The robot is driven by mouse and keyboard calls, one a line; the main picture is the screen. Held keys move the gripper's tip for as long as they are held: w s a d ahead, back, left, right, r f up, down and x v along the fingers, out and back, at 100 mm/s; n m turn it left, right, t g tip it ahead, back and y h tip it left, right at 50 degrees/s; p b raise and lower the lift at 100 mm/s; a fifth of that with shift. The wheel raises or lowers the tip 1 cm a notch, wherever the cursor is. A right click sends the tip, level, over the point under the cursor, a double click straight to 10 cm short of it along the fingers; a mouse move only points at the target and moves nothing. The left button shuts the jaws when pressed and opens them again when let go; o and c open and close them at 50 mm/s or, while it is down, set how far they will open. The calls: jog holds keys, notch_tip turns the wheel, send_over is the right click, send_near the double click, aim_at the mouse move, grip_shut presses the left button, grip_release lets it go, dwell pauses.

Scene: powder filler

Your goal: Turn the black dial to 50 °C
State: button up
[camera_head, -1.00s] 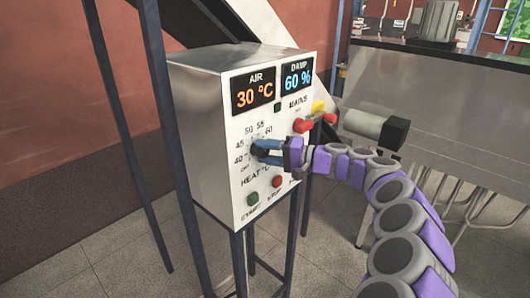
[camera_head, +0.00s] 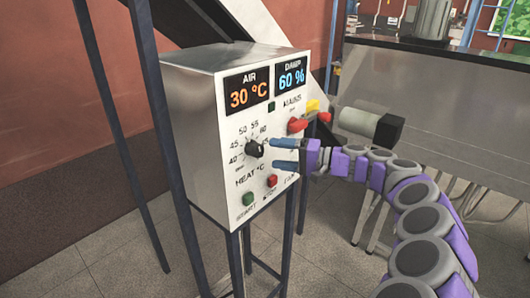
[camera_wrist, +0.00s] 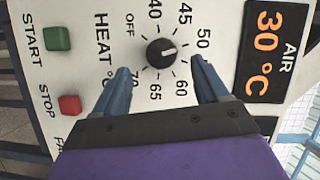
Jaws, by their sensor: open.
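The black dial (camera_head: 254,148) is on the front panel of a metal control box, ringed by a scale marked HEAT °C. In the wrist view the dial (camera_wrist: 160,53) has a white pointer line aimed close to the 50 mark. The 55 mark is hidden, apparently behind a finger. My gripper (camera_head: 274,154) has blue fingers and is open and empty, just off the panel to the right of the dial. In the wrist view the fingers of my gripper (camera_wrist: 163,70) are spread, with the dial in view beyond the gap between them.
The AIR display (camera_head: 248,91) reads 30 °C and the DAMP display (camera_head: 291,76) reads 60 %. A green START button (camera_head: 248,198) and red STOP button (camera_head: 272,181) sit below the dial. A red MAINS handle (camera_head: 298,124) sticks out above my gripper.

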jog(key=v, duration=1.2)
jog(key=shift+w+p, duration=0.15)
jog(key=shift+p, duration=0.2)
jog(key=m+t+h+p, duration=0.2)
jog(key=m+t+p, duration=0.5)
jog(key=m, duration=1.7)
send_near(260, 151)
jog(key=shift+g, duration=0.4)
jog(key=x, duration=0.9)
jog(key=shift+w+a+r+p, duration=0.2)
jog(key=shift+w+p, duration=0.1)
jog(key=shift+w, duration=0.15)
